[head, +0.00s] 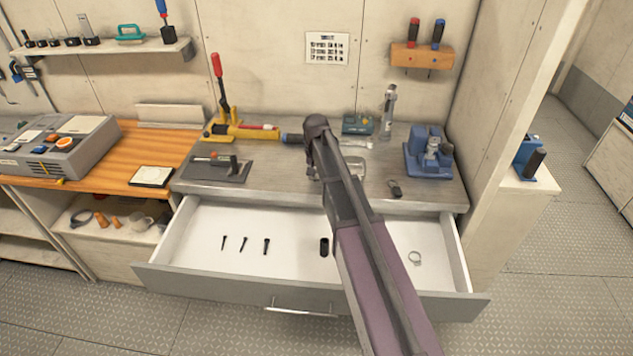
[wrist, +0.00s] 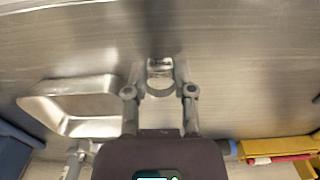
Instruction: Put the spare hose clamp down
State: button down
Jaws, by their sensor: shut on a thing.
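My gripper (wrist: 161,70) is shut on a small silver hose clamp (wrist: 160,84), a ring with a screw housing, in the wrist view. It holds the clamp over the brushed-steel worktop (wrist: 235,60); whether the clamp touches the steel I cannot tell. In the head view my arm hides the gripper and held clamp. A second, similar ring clamp (head: 415,258) lies alone at the right in the open white drawer (head: 390,215). A shallow metal tray (wrist: 75,105) sits left of the gripper in the wrist view, partly hidden by my arm in the head view (head: 355,165).
A yellow hand pump (head: 235,131) stands at the back left of the worktop (head: 290,180), a blue vise-like device (head: 428,152) at the right. A black tag (head: 395,188) lies near the front edge. Bolts (head: 244,244) and a black cylinder (head: 324,247) lie in the drawer.

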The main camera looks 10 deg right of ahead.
aim_at(316, 177)
jog(key=shift+f, duration=0.4)
jog(key=shift+f+b, duration=0.2)
jog(key=shift+b, duration=0.2)
jog(key=shift+c, duration=2.3)
grip_release()
jog(key=shift+r, duration=0.1)
jog(key=shift+r, duration=0.15)
notch_tip(316, 177, up, 12)
jog(key=p, duration=1.2)
jog(key=s+n, duration=0.3)
jog(key=s, duration=2.1)
jog(key=shift+s+a+n, duration=0.2)
jog(key=shift+a+n, duration=0.1)
jog(key=shift+a, duration=0.05)
